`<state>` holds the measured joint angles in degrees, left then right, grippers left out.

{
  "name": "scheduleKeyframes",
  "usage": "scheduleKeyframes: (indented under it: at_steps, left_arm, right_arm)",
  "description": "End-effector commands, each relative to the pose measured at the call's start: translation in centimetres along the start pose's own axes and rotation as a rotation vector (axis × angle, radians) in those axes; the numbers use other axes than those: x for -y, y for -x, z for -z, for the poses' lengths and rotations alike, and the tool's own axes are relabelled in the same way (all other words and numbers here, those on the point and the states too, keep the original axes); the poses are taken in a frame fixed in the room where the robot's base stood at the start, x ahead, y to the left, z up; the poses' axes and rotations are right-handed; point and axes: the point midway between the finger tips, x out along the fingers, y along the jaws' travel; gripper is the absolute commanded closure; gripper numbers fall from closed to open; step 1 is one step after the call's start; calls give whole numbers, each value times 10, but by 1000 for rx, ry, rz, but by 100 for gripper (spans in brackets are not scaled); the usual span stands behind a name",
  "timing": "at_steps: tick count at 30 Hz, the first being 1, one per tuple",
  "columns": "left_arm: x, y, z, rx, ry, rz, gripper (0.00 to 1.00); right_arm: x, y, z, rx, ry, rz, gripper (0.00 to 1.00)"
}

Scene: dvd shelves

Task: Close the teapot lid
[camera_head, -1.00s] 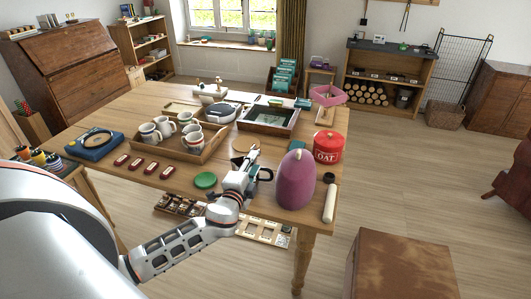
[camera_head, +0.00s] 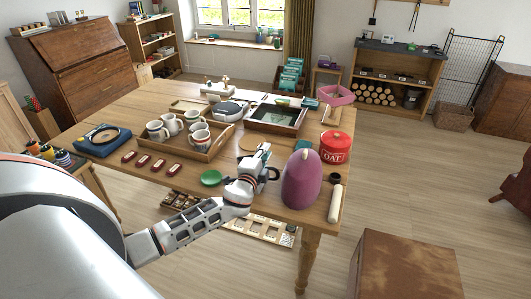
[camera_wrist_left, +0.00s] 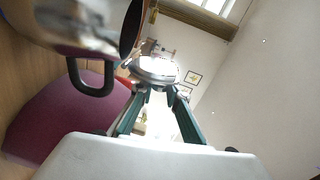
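The shiny metal teapot (camera_wrist_left: 80,25) fills the upper left of the left wrist view, with its black handle (camera_wrist_left: 92,85) below. A round, bright metal lid (camera_wrist_left: 155,68) stands away from the pot's dark opening, just beyond my fingertips. My left gripper (camera_wrist_left: 160,95) has its two dark green fingers apart; I cannot tell whether they touch the lid. In the head view my left gripper (camera_head: 263,155) is at the table's near side and hides most of the teapot. The teapot's black handle (camera_head: 275,174) shows to its right. My right gripper is not in view.
A purple domed cover (camera_head: 302,180) stands close to the right of the teapot. The red OAT tin (camera_head: 336,148) is behind it. A green round dish (camera_head: 211,178) lies left of my gripper. The wooden tray (camera_head: 213,148) with several mugs is farther left on the table (camera_head: 115,122).

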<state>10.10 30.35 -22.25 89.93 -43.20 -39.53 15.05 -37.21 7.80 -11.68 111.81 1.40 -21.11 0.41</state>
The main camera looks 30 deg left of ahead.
Motion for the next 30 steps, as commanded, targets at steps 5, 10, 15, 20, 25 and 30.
scheduleKeyframes:
  at_steps: [5, 10, 15, 20, 25, 30]
  left_arm:
    - [-1, 0, 0, 0, 2, -1, 100]
    - [-1, 0, -2, -2, 31, -1, 100]
    - [0, 1, -6, -6, 110, -1, 100]
    - [1, 1, -12, -14, 231, -1, 100]
    - [3, 1, -20, -26, 389, 0, 100]
    - [3, 1, -29, -36, 550, -1, 100]
  right_arm:
    - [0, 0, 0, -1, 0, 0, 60]
    - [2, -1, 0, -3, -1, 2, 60]
    - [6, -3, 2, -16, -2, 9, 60]
    - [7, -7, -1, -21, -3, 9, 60]
    - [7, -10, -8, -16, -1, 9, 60]
    - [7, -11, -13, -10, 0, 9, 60]
